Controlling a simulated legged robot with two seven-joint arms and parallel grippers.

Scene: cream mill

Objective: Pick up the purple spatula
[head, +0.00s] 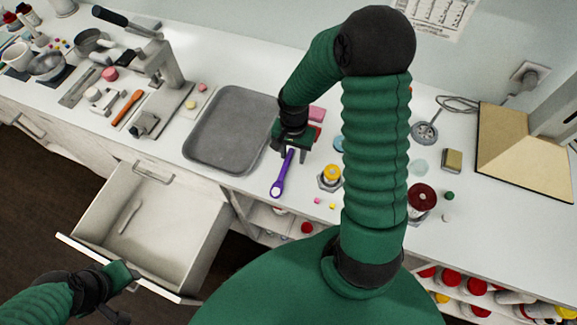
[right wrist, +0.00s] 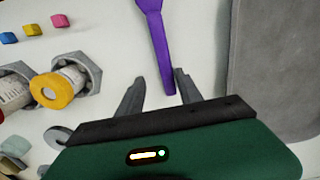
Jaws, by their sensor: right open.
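The purple spatula (head: 281,176) lies on the white counter just right of the grey tray, its handle end pointing toward my right gripper (head: 294,150). In the right wrist view the purple spatula (right wrist: 157,40) reaches down between the two open fingers of my right gripper (right wrist: 158,88).
The grey tray (head: 229,128) lies left of the spatula. A yellow-topped jar (head: 332,173) in a hexagonal holder and small coloured cubes (right wrist: 60,20) sit on the other side. An open drawer (head: 150,222) juts out below the counter, holding a pale utensil (head: 129,216).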

